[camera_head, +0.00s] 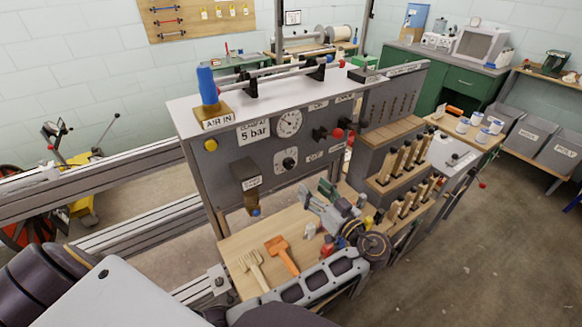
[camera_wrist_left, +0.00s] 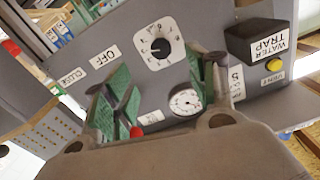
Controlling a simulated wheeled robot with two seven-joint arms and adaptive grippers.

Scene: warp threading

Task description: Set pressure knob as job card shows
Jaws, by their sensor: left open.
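The pressure knob (camera_head: 286,161) is a black round knob on a white dial plate on the grey panel. It also shows in the left wrist view (camera_wrist_left: 160,48), where the picture is upside down. The job card (camera_head: 253,132) on the panel reads "5 bar"; its smaller top line is hard to read. A round white gauge (camera_head: 289,123) sits above the knob, and shows in the left wrist view (camera_wrist_left: 186,101). My left gripper (camera_head: 336,198), with green finger pads, is open and empty, in front of the panel and apart from the knob. My right gripper is not in view.
A blue cylinder (camera_head: 208,85) stands by the AIR IN label. Red-tipped black valve handles (camera_head: 329,134) stick out right of the gauge. The water trap (camera_head: 245,175) hangs lower left. A brush (camera_head: 253,268) and an orange tool (camera_head: 281,254) lie on the wooden shelf below.

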